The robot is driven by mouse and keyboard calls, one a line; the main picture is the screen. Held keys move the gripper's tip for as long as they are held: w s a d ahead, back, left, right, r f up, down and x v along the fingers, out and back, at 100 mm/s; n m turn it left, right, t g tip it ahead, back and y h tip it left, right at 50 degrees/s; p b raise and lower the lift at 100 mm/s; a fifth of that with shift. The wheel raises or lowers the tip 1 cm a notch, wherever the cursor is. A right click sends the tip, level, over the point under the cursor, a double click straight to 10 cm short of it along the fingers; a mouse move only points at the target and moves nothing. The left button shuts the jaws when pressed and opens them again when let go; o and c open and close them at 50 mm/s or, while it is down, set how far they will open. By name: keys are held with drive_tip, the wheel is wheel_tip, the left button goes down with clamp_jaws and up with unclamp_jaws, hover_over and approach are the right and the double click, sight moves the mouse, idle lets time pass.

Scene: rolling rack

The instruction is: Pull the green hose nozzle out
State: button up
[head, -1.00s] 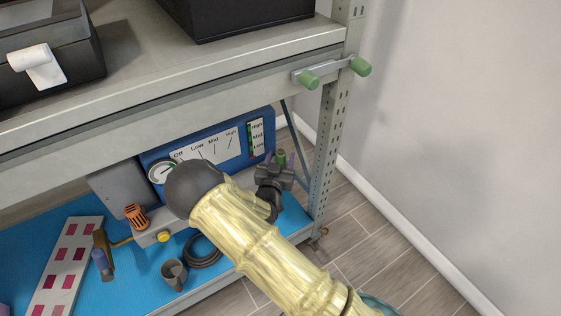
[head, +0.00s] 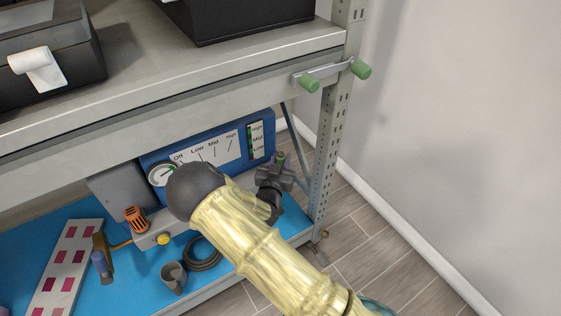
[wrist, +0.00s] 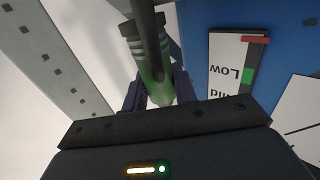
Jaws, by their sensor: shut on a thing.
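The green hose nozzle (wrist: 155,88) is between my gripper's dark fingers in the wrist view, with pale bands near its far end. A dark bar crosses in front of part of it. My gripper (wrist: 157,95) is shut on the nozzle. In the head view my gripper (head: 279,164) is beside the right end of the blue panel, near the rack's right post. Only a small green tip of the nozzle (head: 281,156) shows there. I cannot tell how far the nozzle sits in its holder.
The blue panel (head: 262,127) with a gauge and Low/Mid/High labels is left of my gripper. The perforated rack post (head: 325,150) is close on the right. The upper shelf (head: 230,75) is above. A grey cup (head: 173,278) and coiled hose (head: 203,253) lie on the blue mat.

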sight(281, 155)
wheel_tip(281, 155, up, 10)
drive_tip(key=p, duration=0.3)
idle(1.1)
